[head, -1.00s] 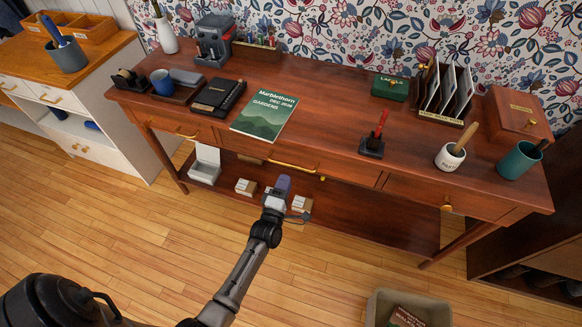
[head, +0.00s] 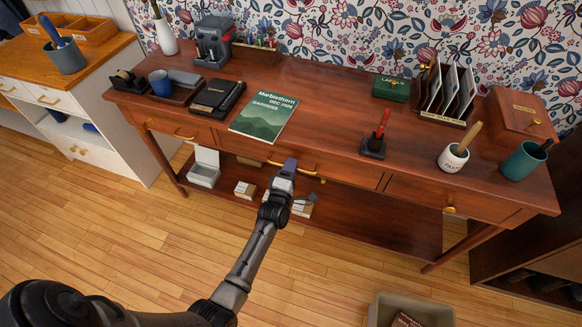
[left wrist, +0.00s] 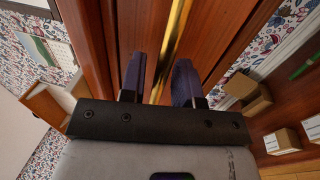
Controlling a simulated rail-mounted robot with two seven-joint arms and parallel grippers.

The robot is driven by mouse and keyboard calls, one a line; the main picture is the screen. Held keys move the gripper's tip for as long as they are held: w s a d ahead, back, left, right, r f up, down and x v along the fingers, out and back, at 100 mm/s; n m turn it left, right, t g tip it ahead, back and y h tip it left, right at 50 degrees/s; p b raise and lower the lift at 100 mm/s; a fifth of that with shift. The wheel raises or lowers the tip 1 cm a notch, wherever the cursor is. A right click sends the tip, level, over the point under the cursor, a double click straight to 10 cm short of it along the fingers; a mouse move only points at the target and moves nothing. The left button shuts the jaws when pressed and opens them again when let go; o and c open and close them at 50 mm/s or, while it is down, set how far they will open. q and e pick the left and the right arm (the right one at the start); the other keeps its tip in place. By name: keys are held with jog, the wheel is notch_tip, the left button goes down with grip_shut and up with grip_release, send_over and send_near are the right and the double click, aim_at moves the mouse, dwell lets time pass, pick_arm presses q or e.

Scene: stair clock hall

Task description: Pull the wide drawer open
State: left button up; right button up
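The wide drawer (head: 340,168) is the middle drawer in the front of the reddish wooden desk, and it looks closed. Its long brass handle (head: 306,172) runs along the drawer front; the handle also shows as a gold bar in the left wrist view (left wrist: 176,38). My left gripper (head: 289,163) is at the handle's left part. In the left wrist view its two dark fingers (left wrist: 159,78) are apart, with the bar showing between them. I cannot tell whether the fingers touch the bar. My right gripper is not in view.
The desk top (head: 335,110) carries a green booklet (head: 265,116), a red pen in a stand (head: 375,142) and a white pot (head: 453,157). Small boxes stand on the lower shelf, including a white one (head: 204,168). A bin (head: 410,308) stands on the floor in front.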

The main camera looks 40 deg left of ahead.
pick_arm(q)
grip_shut()
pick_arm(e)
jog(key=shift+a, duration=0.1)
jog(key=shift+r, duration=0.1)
